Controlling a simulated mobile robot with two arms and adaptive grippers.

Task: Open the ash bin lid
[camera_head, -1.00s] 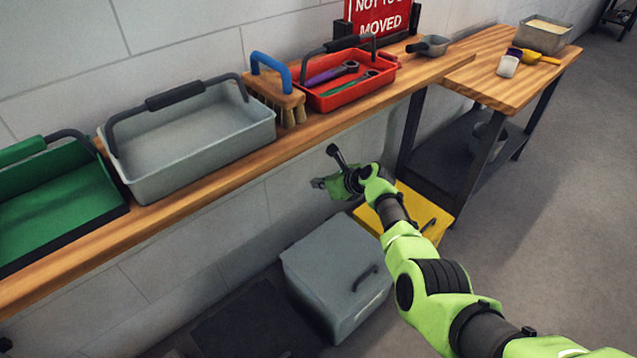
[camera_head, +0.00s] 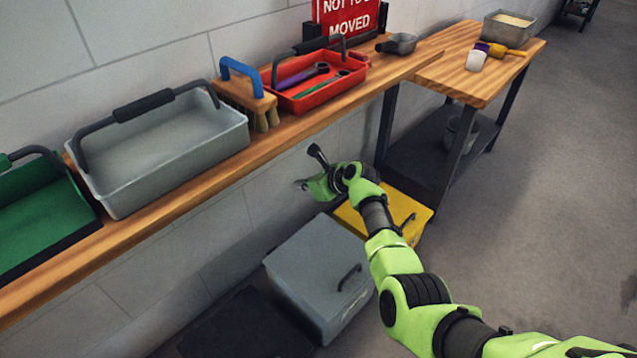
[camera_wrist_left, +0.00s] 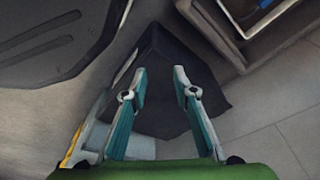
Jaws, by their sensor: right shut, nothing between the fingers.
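A grey bin (camera_head: 318,260) with a closed lid and a dark handle stands on the floor below the shelf in the head view. A yellow lidded bin (camera_head: 411,211) stands just behind it, partly hidden by my right arm. I cannot tell for sure which is the ash bin; both lids look closed. My right gripper (camera_head: 320,183) is shut and empty, above the bins, near the wall and apart from both lids. My left gripper (camera_wrist_left: 160,82) shows only in the left wrist view, its fingers apart with nothing between them. Part of a grey bin (camera_wrist_left: 140,146) shows below it.
A dark mat (camera_head: 245,325) lies left of the grey bin. Floor at right is clear.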

